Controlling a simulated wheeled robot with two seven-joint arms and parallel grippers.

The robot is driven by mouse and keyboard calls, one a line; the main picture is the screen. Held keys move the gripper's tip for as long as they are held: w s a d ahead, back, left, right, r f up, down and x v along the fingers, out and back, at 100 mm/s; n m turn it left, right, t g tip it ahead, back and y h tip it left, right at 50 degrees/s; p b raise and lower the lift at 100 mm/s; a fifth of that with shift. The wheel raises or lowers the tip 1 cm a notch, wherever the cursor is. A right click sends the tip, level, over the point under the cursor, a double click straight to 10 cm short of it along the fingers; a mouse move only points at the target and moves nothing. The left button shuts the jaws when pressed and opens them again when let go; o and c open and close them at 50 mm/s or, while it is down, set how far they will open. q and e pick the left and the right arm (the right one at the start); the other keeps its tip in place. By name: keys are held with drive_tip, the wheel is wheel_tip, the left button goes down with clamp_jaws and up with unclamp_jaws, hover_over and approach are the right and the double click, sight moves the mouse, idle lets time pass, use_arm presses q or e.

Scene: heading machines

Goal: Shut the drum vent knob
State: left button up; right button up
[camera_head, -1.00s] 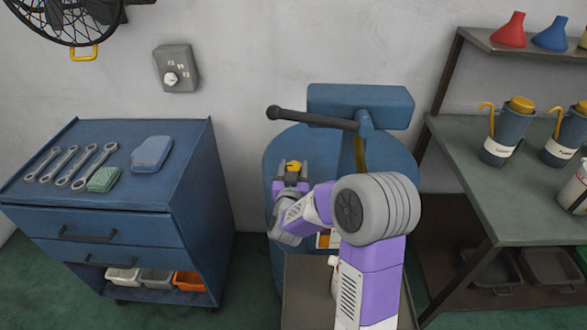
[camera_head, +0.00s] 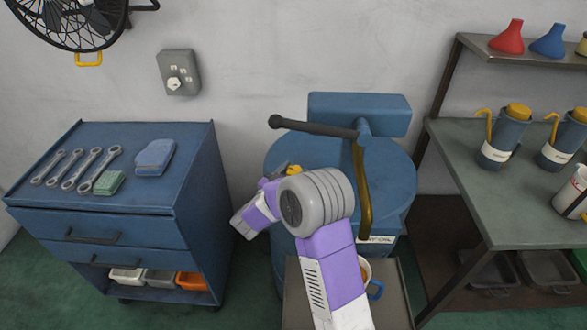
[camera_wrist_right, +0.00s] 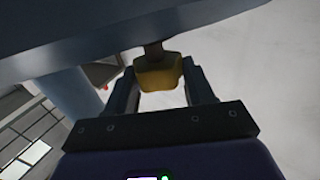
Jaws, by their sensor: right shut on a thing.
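The blue drum (camera_head: 390,185) stands in the middle of the head view, with its yellow vent knob (camera_head: 294,169) at the left of its top, partly hidden by my wrist. In the right wrist view the yellow knob (camera_wrist_right: 158,74) sits between the two fingers of my right gripper (camera_wrist_right: 160,84), on a short dark stem at the drum's edge. My right gripper is shut on the knob. In the head view my forearm and wrist come from below and hide the fingers. My left gripper is not in view.
A pump with a dark handle (camera_head: 312,126) and a brass spout (camera_head: 363,190) rises from the drum. A blue tool cabinet (camera_head: 110,222) is left, a green-topped bench (camera_head: 480,205) right.

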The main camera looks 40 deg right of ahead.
sight(291, 170)
drive_tip(key=m+g+p, duration=0.1)
drive_tip(key=g, duration=0.1)
drive_tip(key=m+g+h+p, duration=0.1)
drive_tip(key=m+g, duration=0.1)
drive_tip(key=shift+w+r+g, duration=0.15)
drive_tip(key=shift+w+g, duration=0.05)
drive_tip(key=shift+g, duration=0.1)
drive_tip(key=m+g+p, duration=0.1)
drive_tip(key=m+g, duration=0.1)
drive_tip(key=g, duration=0.2)
drive_tip(key=shift+w+m+p, duration=0.1)
drive_tip(key=shift+m+p, duration=0.2)
drive_tip(key=shift+p, duration=0.05)
drive_tip(key=shift+w+m+g+y+p, duration=0.1)
drive_tip(key=shift+m+g+y+p, duration=0.4)
drive_tip(key=shift+m+g, duration=0.95)
drive_tip(key=shift+w+m+g+y+p, duration=0.1)
drive_tip(key=shift+m+g+y, duration=0.75)
drive_tip(key=shift+g, duration=1.1)
drive_tip(key=shift+d+m+g+y, duration=0.1)
drive_tip(key=shift+m+g+y, duration=0.25)
drive_tip(key=shift+m+g, duration=0.25)
drive_tip(key=o, duration=1)
drive_tip(key=shift+o, duration=0.2)
wheel_tip(291, 170, up, 10)
drive_tip(key=p, duration=0.3)
